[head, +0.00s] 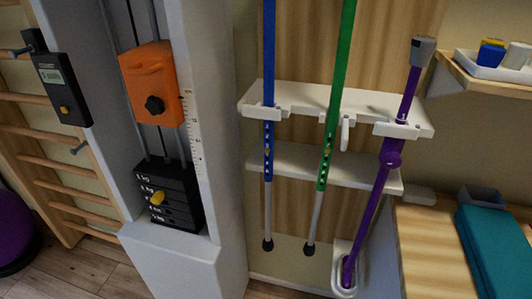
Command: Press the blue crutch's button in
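The blue crutch (269,55) hangs upright in a white rack (295,98), left of the other crutches. Its blue tube has a row of holes below the rack's upper shelf, and a grey lower tube (267,215) ends in a dark foot. Neither of my grippers is in view.
A weight machine with an orange block (154,82) and a black weight stack (167,195) stands left of the rack. Wall bars and a purple ball (14,232) are farther left. A wooden bench with a folded teal item (495,250) is at right, below a small shelf.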

